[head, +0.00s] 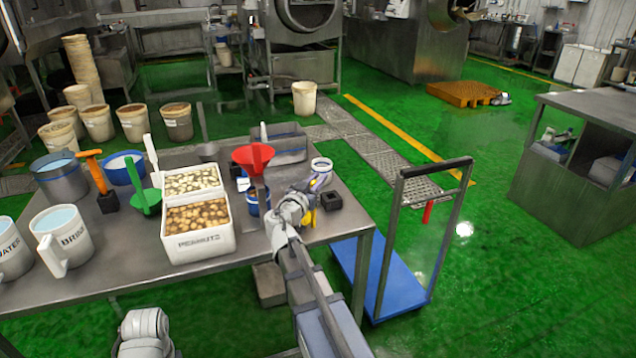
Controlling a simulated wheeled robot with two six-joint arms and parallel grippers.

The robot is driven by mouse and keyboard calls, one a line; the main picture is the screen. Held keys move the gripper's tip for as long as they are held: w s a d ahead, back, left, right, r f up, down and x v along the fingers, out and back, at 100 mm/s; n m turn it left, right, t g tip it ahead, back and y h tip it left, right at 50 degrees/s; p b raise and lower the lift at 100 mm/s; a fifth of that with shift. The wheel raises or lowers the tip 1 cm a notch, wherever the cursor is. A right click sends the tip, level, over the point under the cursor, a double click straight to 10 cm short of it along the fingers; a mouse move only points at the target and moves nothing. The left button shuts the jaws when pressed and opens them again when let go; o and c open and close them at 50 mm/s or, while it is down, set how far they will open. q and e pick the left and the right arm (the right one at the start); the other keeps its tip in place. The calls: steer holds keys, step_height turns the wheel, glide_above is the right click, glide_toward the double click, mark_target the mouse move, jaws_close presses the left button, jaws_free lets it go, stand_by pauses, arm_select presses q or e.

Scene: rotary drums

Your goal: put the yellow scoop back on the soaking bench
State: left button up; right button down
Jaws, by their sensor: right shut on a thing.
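The steel bench (120,278) fills the left and middle of the head view. My right gripper (308,207) is over its right end, close to the top, and is shut on the yellow scoop (308,217). Only a small yellow part of the scoop shows; my gripper and wrist hide the rest. I cannot tell whether the scoop touches the bench top. A grey part of my left arm shows at the bottom left, but its fingertips do not show.
A white crate of pale and brown pieces (198,247), a red funnel-shaped thing (253,157), a small black block (331,201) and a white tub (321,166) stand near my right gripper. A blue cart (400,295) stands off the bench's right end. White buckets (65,238) stand at left.

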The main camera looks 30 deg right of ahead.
steer(key=shift+f, duration=0.1)
steer(key=shift+f, duration=0.15)
steer(key=c, duration=0.8)
jaws_free()
steer(key=shift+r, duration=0.35)
steer(key=v, duration=1.2)
steer(key=shift+f, duration=0.1)
